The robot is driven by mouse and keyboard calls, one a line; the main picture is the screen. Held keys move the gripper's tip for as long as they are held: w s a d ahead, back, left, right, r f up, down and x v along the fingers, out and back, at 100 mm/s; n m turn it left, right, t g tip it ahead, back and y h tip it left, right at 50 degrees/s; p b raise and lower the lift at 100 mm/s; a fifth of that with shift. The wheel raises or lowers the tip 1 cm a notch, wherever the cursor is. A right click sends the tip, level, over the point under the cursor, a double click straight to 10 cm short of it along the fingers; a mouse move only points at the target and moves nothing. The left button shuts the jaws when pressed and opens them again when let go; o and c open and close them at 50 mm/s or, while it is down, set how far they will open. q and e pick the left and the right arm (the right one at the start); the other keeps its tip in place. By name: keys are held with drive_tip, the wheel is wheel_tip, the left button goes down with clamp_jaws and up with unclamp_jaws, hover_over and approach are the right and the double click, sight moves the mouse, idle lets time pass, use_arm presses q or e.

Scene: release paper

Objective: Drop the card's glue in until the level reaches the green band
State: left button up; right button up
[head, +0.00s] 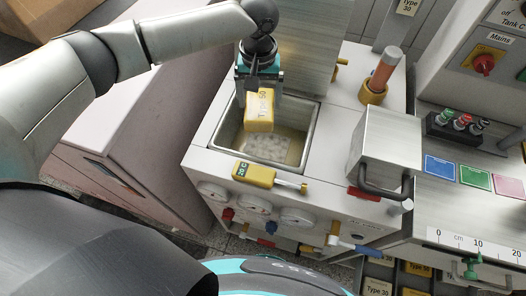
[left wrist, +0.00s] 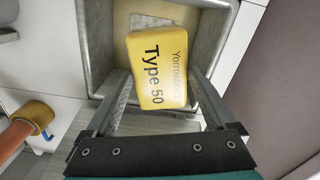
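My left gripper (head: 262,88) is over the open metal tank (head: 313,125), pointing down. It is shut on a yellow glue block (head: 259,112) marked "Type 50". In the left wrist view the block (left wrist: 157,75) sits between the two finger tips, and its face also reads "Yarrowbond". The block hangs above the pale yellowish contents (head: 285,141) of the tank. A pale speckled patch shows in the tank below the block. A small card (head: 408,6) reading "Type 30" is at the top. I cannot make out a green level band. My right gripper is not in view.
A yellow handheld device (head: 254,174) lies on the tank's front rim. A brown cylinder (head: 386,68) stands in a yellow ring behind right. A metal box with a dark handle (head: 386,150) is right of the tank. Bins (head: 415,268) labelled "Type 30" are low at the right.

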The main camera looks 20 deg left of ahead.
use_arm(q)
drive_tip(key=shift+o, duration=0.7)
wheel_tip(320, 180, up, 15)
drive_tip(key=p, duration=0.1)
drive_tip(key=shift+r, duration=0.15)
